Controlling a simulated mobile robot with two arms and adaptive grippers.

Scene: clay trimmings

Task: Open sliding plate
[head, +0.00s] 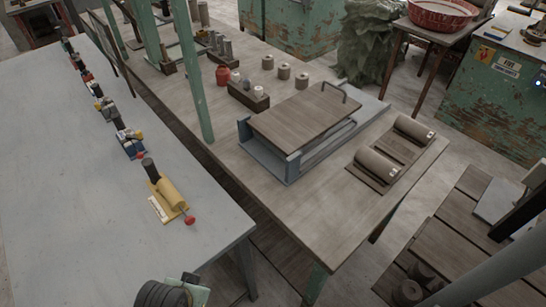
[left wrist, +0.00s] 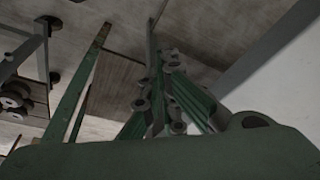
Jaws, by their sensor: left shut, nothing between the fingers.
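The sliding plate (head: 303,112) is a brown wooden board lying over a blue-grey metal frame (head: 264,163) on the wooden table. A grey bar handle (head: 333,90) stands up at its far right corner. Part of the frame shows uncovered along the plate's right side. My left gripper (left wrist: 171,60), with green linked fingers, is shut and empty in the left wrist view. It is away from the plate, which I cannot make out in that view. In the head view my left gripper's fingers are not visible. My right gripper is not in view.
Two grey rollers (head: 377,165) lie right of the frame. A red jar (head: 222,76) and small cylinders stand behind it. A green post (head: 190,75) rises left of the plate. A grey table (head: 95,215) with a yellow tool (head: 170,193) stands at left.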

